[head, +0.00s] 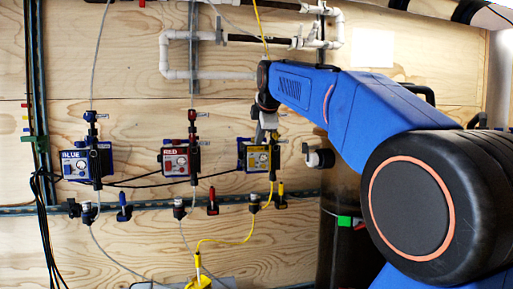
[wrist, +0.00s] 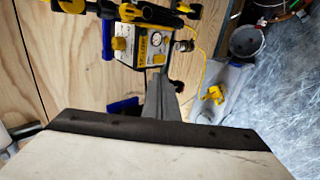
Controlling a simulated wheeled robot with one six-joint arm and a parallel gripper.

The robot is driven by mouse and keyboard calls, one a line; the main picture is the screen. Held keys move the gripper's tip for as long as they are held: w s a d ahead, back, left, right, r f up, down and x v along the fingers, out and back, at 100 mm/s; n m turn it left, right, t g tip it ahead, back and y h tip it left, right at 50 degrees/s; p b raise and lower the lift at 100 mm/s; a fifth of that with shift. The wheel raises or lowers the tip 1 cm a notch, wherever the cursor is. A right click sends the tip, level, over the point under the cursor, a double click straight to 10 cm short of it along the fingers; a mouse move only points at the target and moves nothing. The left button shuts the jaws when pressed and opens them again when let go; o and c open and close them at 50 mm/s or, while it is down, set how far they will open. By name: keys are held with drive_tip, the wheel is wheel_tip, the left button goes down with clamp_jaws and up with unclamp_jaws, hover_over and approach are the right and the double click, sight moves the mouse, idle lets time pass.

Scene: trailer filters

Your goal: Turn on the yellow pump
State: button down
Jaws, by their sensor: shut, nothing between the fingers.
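The yellow pump (head: 258,158) is mounted on the plywood wall, to the right of the red and blue pumps. In the wrist view its front panel (wrist: 143,42) shows a small gauge, a label and knobs, turned sideways. My gripper (head: 272,136) is at the top of the yellow pump in the head view and covers part of it. In the wrist view my gripper (wrist: 158,78) is shut and empty, its tips at the panel's lower edge. I cannot tell whether the tips touch the pump.
The red pump (head: 178,158) and blue pump (head: 88,161) hang to the left. White pipes (head: 178,74) run above. A yellow hose (head: 248,228) hangs below the yellow pump, and a white-capped fitting (head: 320,157) sits to its right. A bucket (wrist: 246,40) stands on the floor.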

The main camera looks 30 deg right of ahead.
drive_tip(key=v, duration=0.4)
drive_tip(key=shift+s+r, duration=0.25)
drive_tip(key=shift+s, duration=0.05)
drive_tip(key=f, duration=0.4)
drive_tip(key=w+f, duration=0.1)
drive_tip(key=shift+f, duration=0.4)
drive_tip(key=shift+d+f, duration=0.1)
approach(252, 166)
wheel_tip(252, 166, down, 3)
drive_tip(key=w, duration=0.2)
drive_tip(key=shift+w+d+f, duration=0.25)
drive_tip(key=shift+d+f, duration=0.1)
drive_tip(key=shift+w+d, duration=0.2)
drive_tip(key=shift+w, duration=0.5)
